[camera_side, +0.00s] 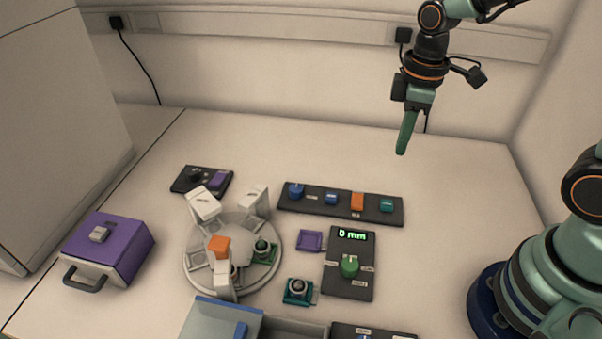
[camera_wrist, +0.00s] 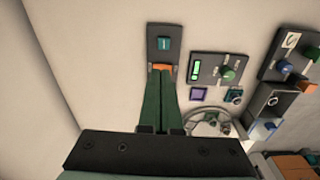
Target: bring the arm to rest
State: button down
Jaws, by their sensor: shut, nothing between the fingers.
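My gripper (camera_side: 403,150) hangs from my arm, pointing down, in the upper right of the side view. Its green fingers are shut together with nothing between them. It is held in the air, apart from the table and the panels. In the wrist view the shut fingers (camera_wrist: 161,75) reach up the middle of the picture and cover part of a dark control strip (camera_wrist: 153,38). An orange control (camera_wrist: 160,66) on that strip shows just beyond the fingertips.
The control strip (camera_side: 312,203) and a panel reading "0 mm" (camera_side: 348,287) lie on the table. A round carousel (camera_side: 193,277) stands left of them, a purple box (camera_side: 130,235) farther left. The table (camera_side: 460,200) is bare at the right. A wall rail (camera_side: 330,28) runs behind.

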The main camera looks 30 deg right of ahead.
notch_tip(320, 180, up, 9)
jog(key=s+d+m+t, duration=0.1)
jog(key=s+m+t, duration=0.1)
jog(key=m+t, duration=0.3)
jog(key=m, duration=0.3)
jog(key=shift+s+d, duration=0.4)
